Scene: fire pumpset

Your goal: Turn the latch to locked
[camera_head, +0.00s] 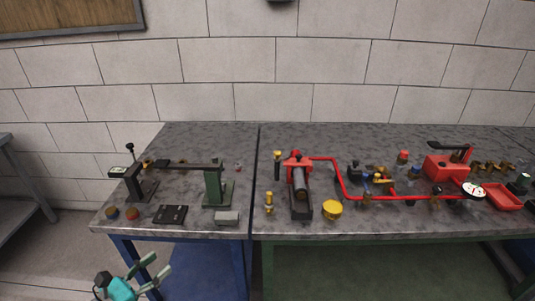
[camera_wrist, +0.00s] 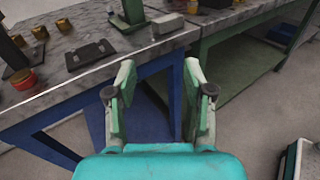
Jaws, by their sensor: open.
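No part is clearly recognisable as the latch, and its position cannot be told. A dark flat plate with small fittings (camera_head: 170,214) lies near the front edge of the left bench; it also shows in the wrist view (camera_wrist: 91,55). A red unit with a dark lever on top (camera_head: 447,165) stands on the right bench. My gripper (camera_head: 158,267) is open and empty, low in front of the left bench. In the wrist view its two green-grey fingers (camera_wrist: 159,70) are spread apart, with the blue bench frame behind them and nothing between them.
The left bench holds a green post (camera_head: 213,185) with a dark crossbar, a grey block (camera_head: 227,217) and small round tins (camera_head: 132,212). The right bench holds red piping (camera_head: 345,185), a yellow cap (camera_head: 332,209) and a white gauge (camera_head: 473,189). Bench tops are clearer at the back.

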